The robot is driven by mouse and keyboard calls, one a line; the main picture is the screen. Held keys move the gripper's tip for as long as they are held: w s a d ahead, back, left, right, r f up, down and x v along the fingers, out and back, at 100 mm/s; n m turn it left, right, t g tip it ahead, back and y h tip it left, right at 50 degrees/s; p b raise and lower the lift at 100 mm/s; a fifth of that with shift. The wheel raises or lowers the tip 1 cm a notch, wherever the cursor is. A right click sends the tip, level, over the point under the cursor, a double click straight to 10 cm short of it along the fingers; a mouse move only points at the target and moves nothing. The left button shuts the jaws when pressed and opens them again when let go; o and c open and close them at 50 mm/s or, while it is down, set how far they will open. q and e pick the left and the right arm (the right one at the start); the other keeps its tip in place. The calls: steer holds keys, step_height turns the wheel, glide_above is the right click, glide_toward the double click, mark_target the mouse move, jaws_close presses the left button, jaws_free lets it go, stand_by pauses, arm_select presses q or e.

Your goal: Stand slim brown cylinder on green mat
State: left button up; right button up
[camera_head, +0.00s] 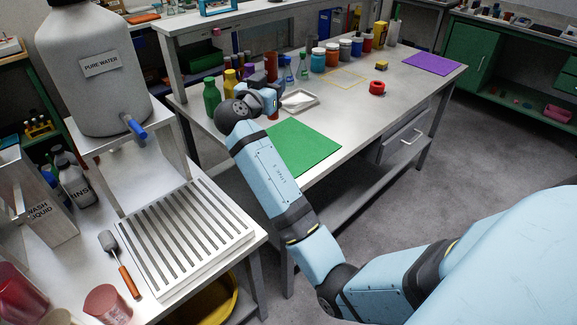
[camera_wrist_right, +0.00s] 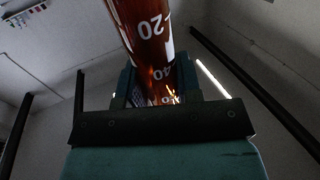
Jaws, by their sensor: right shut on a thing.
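The green mat (camera_head: 303,148) lies flat near the front edge of the long bench. Nothing stands on its visible part; my right arm covers its left side. The slim brown cylinder (camera_wrist_right: 146,35) is translucent, with white numbers 20 and 40, and fills the middle of the right wrist view. My right gripper (camera_wrist_right: 155,88) is shut on it. In the head view my right gripper (camera_head: 268,98) is above the bench, just behind the mat, and my wrist partly hides it. How upright the cylinder is cannot be told. My left gripper is not in view.
A white tray (camera_head: 313,103) lies behind the mat. A green bottle (camera_head: 211,97) and a yellow bottle (camera_head: 230,84) stand left of the gripper. Several jars, a red tape roll (camera_head: 377,88) and a purple mat (camera_head: 433,63) are further right. The bench right of the green mat is clear.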

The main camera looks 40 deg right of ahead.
steer(key=shift+s+d+f+m+g+h+b, duration=0.1)
steer(key=shift+d+f+m+g+h+b, duration=0.5)
steer(key=shift+f, duration=2.4)
steer(key=shift+w+d+f+m+g+y+b, duration=0.1)
steer(key=shift+f+m+g+b, duration=0.95)
steer(key=shift+f, duration=1.95)
steer(key=shift+s+d+f+m+g+h+b, duration=0.1)
steer(key=shift+d+f+m+g+h+b, duration=0.2)
steer(key=shift+f+g+b, duration=1.85)
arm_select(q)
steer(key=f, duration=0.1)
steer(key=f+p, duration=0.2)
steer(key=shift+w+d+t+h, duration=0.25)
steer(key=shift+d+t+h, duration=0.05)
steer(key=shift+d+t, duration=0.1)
arm_select(e)
steer(key=shift+f+t, duration=0.8)
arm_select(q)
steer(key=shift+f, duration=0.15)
arm_select(e)
steer(key=shift+f+b, duration=0.25)
steer(key=shift+b, duration=0.05)
steer(key=o, duration=0.9)
steer(key=shift+r, duration=0.1)
steer(key=shift+o, duration=0.2)
